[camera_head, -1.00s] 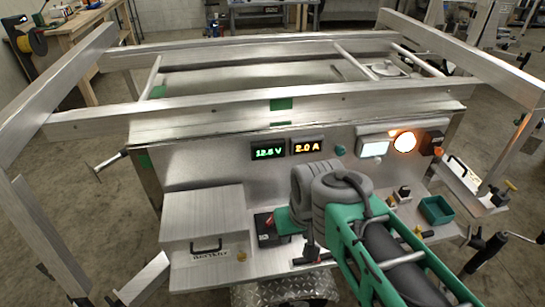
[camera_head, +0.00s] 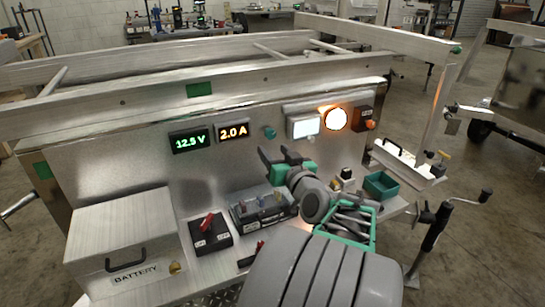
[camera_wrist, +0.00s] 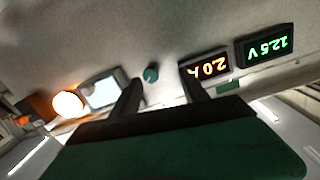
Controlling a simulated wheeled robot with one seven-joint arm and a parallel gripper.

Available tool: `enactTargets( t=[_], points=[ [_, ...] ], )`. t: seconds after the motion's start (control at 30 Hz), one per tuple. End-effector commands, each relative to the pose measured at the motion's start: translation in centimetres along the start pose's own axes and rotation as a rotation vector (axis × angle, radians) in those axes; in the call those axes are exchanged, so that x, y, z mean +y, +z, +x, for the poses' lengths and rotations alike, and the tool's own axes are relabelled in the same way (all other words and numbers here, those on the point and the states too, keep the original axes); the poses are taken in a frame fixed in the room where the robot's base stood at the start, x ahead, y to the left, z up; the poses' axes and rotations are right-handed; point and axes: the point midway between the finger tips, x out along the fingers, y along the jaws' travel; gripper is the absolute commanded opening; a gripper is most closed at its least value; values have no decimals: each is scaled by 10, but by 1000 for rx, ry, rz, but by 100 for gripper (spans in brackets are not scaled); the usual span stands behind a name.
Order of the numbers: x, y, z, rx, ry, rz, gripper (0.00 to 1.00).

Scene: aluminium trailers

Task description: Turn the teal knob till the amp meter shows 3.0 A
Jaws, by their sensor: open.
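The teal knob (camera_head: 270,132) sits on the metal panel, right of the amp meter (camera_head: 233,132), which reads 2.0 A in orange. The wrist view is upside down; there the knob (camera_wrist: 151,74) shows beyond and between my two dark fingers, and the amp meter (camera_wrist: 207,67) is to its right. My gripper (camera_head: 286,156) is open and empty, just below the knob in the head view and apart from it. The fingers (camera_wrist: 163,92) touch nothing that I can see.
Left of the amp meter is a voltmeter (camera_head: 190,141) reading 12.5 V. Right of the knob are a white lit panel (camera_head: 304,126) and a glowing lamp (camera_head: 335,119). Below are a battery box (camera_head: 122,240), a red-lever switch (camera_head: 210,235) and a teal tray (camera_head: 381,185).

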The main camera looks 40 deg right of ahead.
Motion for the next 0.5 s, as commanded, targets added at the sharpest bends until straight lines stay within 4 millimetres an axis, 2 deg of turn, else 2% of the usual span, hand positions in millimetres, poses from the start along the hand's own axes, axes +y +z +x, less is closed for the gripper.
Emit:
enactTargets(
  t=[0.03, 0.07, 0.17, 0.5],
  points=[
    [14, -1, -3, 36, 22, 7, 52],
    [18, -5, -4, 52, 30, 10, 52],
    [21, -12, 3, 68, 33, 12, 52],
    [22, -15, 63, 63, 32, 11, 52]
  ],
)
